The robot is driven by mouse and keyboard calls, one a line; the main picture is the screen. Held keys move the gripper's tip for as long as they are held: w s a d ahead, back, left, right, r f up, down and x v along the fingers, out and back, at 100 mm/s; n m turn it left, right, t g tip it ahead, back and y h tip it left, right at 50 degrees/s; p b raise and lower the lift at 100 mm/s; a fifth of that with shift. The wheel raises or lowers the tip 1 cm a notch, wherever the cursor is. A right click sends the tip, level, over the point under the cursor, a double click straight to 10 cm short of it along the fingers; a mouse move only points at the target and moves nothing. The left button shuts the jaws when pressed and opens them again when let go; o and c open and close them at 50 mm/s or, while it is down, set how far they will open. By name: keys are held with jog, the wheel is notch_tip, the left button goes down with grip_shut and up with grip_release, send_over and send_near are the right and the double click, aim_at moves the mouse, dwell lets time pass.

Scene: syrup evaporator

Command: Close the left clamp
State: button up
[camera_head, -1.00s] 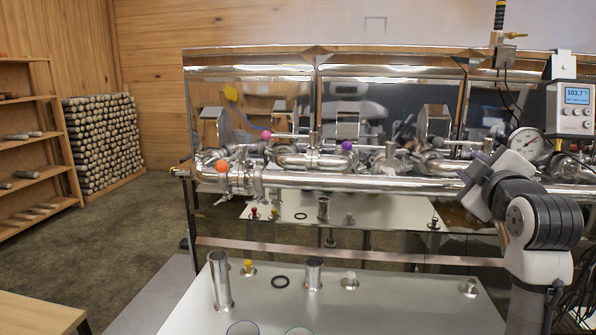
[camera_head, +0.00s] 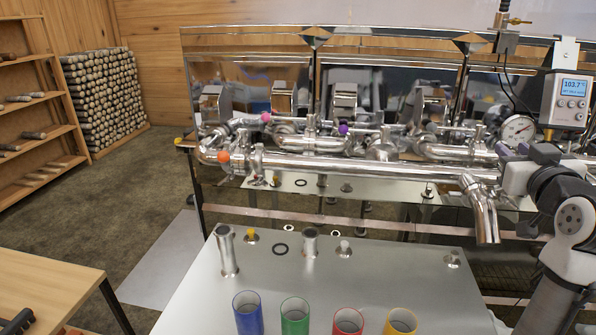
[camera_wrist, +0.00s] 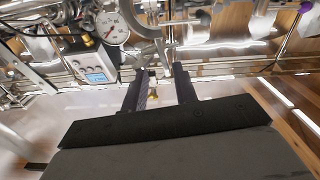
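A shiny steel pipe assembly (camera_head: 370,168) runs along the front of the evaporator in the head view. A ring-like fitting (camera_head: 258,160) sits near its left end, beside an orange ball (camera_head: 223,157). It may be the left clamp, but its open or shut state is too small to tell. My gripper (camera_head: 508,168) is at the right end of the pipe, far from that fitting. In the wrist view my gripper (camera_wrist: 160,88) has its two dark fingers apart with nothing held between them. No clamp is clearly recognisable in the wrist view.
A bent steel spout (camera_head: 482,210) hangs below my gripper. A dial gauge (camera_head: 518,130) and a display box (camera_head: 566,98) stand close by. Blue, green, red and yellow cups stand on a metal table (camera_head: 385,285) in front. A wooden table (camera_head: 45,280) is at lower left.

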jog(key=b+v, duration=0.4)
jog(key=v, duration=0.7)
jog(key=w+a+f+t+y, duration=0.1)
jog(key=w+a+f, duration=0.2)
jog(key=w+a, duration=0.5)
jog(key=w+a+f+t+y, duration=0.1)
jog(key=w+a+f+y, duration=0.15)
jog(key=w+a, duration=0.55)
jog(key=w+a+f+n+y, duration=0.1)
jog(key=w+a, duration=0.1)
jog(key=a, duration=0.8)
jog(key=w+a+f+n+t+y, duration=0.1)
jog(key=w+a+f+y, duration=0.1)
jog(key=a, duration=0.8)
jog(key=shift+w+a+n, duration=0.15)
jog(key=shift+w+n, duration=0.25)
jog(key=shift+w, duration=0.35)
jog(key=shift+f, duration=0.15)
jog(key=shift+c, duration=0.2)
